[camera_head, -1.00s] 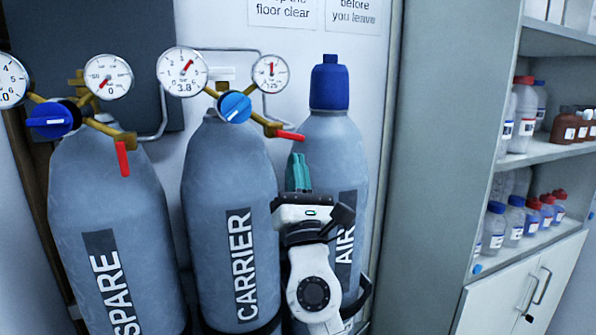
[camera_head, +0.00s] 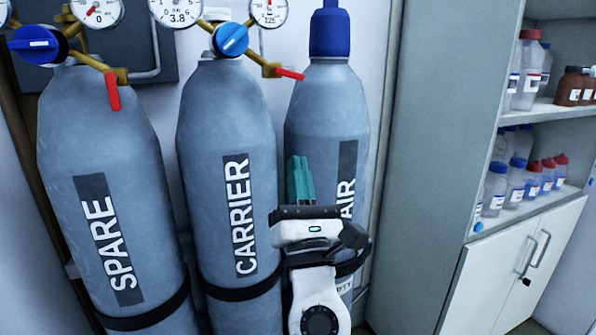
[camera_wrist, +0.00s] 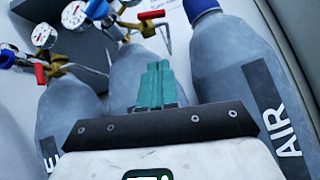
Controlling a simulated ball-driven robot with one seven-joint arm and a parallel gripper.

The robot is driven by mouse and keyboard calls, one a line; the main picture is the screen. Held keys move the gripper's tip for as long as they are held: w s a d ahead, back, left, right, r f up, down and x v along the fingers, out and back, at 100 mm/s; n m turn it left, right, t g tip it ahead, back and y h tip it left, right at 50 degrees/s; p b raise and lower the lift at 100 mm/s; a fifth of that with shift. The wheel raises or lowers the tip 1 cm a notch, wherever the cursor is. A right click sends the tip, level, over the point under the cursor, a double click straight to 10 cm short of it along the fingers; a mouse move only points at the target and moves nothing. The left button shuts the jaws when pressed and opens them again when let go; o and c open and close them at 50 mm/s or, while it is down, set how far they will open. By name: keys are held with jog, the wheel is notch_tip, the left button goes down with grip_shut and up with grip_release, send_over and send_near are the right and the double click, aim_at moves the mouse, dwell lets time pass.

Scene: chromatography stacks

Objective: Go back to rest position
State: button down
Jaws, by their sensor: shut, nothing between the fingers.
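My gripper (camera_head: 300,180) has teal fingers pressed together, shut and empty, pointing upward. In the head view it is in front of the lower gap between the CARRIER cylinder (camera_head: 222,130) and the AIR cylinder (camera_head: 325,110), hiding part of the AIR cylinder. In the wrist view the shut fingers (camera_wrist: 156,84) stand in front of the CARRIER cylinder, with the AIR cylinder (camera_wrist: 235,65) to their right. No contact with a cylinder can be made out.
The SPARE cylinder (camera_head: 105,160) stands at left. Gauges, a blue knob (camera_head: 231,39) and a red lever (camera_head: 290,73) sit above the CARRIER cylinder. Dark straps (camera_head: 240,287) cross the cylinders. A shelf cabinet (camera_head: 440,150) with bottles stands at right.

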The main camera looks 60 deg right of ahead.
dwell(0.4)
